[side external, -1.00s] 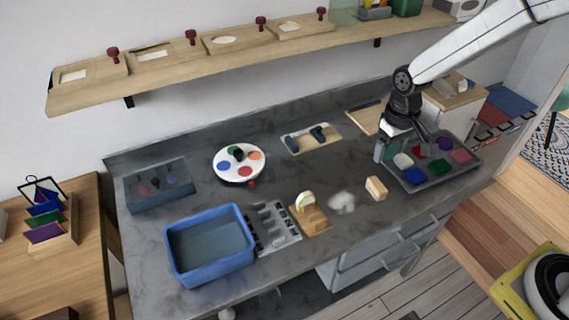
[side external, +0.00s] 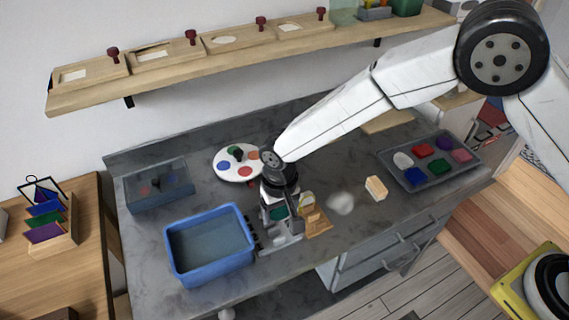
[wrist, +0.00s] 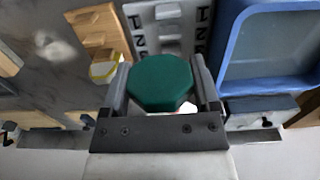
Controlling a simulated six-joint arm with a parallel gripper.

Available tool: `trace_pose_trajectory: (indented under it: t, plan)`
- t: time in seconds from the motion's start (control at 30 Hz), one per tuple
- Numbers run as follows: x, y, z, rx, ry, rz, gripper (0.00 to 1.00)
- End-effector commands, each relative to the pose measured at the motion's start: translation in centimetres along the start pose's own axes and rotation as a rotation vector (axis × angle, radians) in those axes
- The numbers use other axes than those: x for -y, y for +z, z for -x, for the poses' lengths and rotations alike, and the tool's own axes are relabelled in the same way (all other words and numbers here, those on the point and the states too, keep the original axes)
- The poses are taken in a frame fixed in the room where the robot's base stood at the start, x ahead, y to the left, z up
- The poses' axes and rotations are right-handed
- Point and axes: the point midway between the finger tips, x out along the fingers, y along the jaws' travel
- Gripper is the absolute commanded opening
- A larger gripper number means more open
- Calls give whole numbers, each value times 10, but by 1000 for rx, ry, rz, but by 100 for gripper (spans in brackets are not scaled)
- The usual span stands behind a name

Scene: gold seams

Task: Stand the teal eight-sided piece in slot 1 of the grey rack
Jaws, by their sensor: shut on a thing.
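The teal eight-sided piece (wrist: 160,82) is between the two fingers of my gripper (wrist: 163,88) in the wrist view, its flat face toward the camera. My gripper is shut on it. In the side view my gripper (side external: 279,216) is over the grey rack, with a bit of the teal piece (side external: 278,213) showing. The grey rack (side external: 283,246) sits on the counter beside the blue tub, partly hidden by my gripper. In the wrist view the rack (wrist: 163,22) lies beyond the piece, with markings along its sides. I cannot tell which slot the piece is over, or whether it touches the rack.
The blue tub (side external: 170,250) stands close on the rack's left. A wooden stand (side external: 318,222) with a pale, yellow-edged piece is close on its right. A white puff (side external: 341,203), a tan block (side external: 376,188) and a grey tray of coloured pieces (side external: 412,185) lie further right.

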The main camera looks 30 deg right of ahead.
Motion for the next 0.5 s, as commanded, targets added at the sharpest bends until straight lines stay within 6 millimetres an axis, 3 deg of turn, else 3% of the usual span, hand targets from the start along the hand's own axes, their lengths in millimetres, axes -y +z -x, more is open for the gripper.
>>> trace_pose_trajectory:
  t: [0.13,0.5]
  plan:
    - [11,4,-4,0,0,1,15]
    - [12,4,-7,0,0,0,15]
